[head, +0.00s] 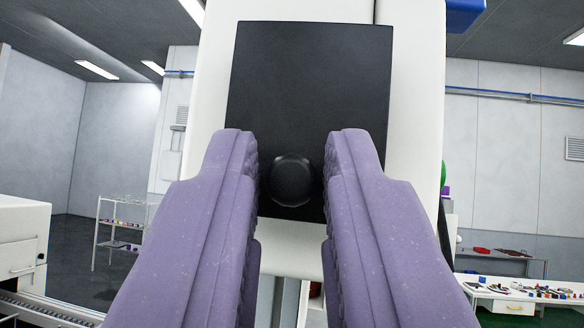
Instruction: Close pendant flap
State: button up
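A black square panel, which looks like the pendant flap (312,85), sits on the front of a white housing (418,120). A round black knob (292,180) sticks out near the lower middle of the panel. My gripper (292,148) has two purple fingers, one on each side of the knob. The fingers are apart, with a small gap showing between each finger and the knob. The lower corners of the panel are hidden behind the fingers. I cannot tell from this view how far the flap stands from the housing.
A white cabinet (20,240) and a conveyor edge (50,310) are at the lower left. A wire shelf (120,225) stands farther back. Tables with small items (520,292) are at the lower right. A blue part (463,14) juts out at the top right of the housing.

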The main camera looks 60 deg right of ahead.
jog(key=shift+o, duration=0.9)
jog(key=shift+w+d+f, duration=0.2)
jog(key=shift+w+f, duration=0.2)
jog(key=shift+s, duration=0.1)
jog(key=shift+r, duration=0.1)
jog(key=b+v, duration=0.3)
jog(key=v, duration=0.5)
jog(key=shift+a+r+b, duration=0.2)
jog(key=shift+r+b, duration=0.05)
jog(key=shift+b, duration=0.1)
